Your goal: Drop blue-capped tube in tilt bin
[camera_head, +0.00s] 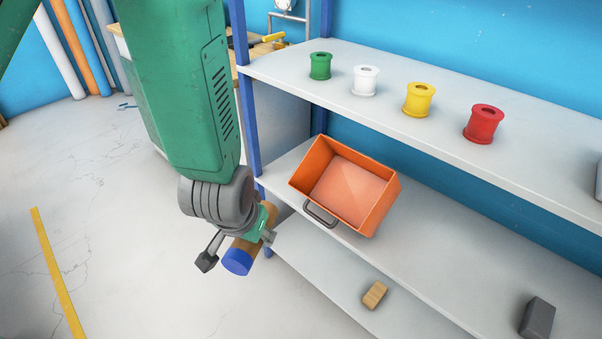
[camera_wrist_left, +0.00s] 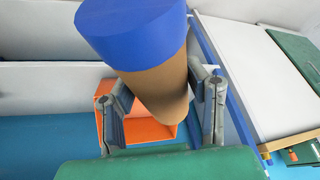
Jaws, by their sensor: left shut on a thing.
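The blue-capped tube (camera_head: 238,259) has a brown body and a blue cap. My left gripper (camera_head: 236,243) is shut on it and holds it in front of the shelf, left of the bin, with the cap end pointing down towards the camera. In the left wrist view the tube (camera_wrist_left: 155,85) sits between the two fingers of the gripper (camera_wrist_left: 163,100). The orange tilt bin (camera_head: 376,214) stands tilted on the middle shelf with its open side facing me and looks empty. In the left wrist view the bin (camera_wrist_left: 146,131) is partly hidden behind the tube. My right gripper is not seen.
Green (camera_head: 320,66), white (camera_head: 365,80), yellow (camera_head: 418,99) and red (camera_head: 483,123) spools stand on the upper shelf (camera_head: 440,130). A wooden block (camera_head: 374,295) and a dark grey block (camera_head: 537,318) lie lower down. A blue shelf post (camera_head: 247,120) rises left of the bin.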

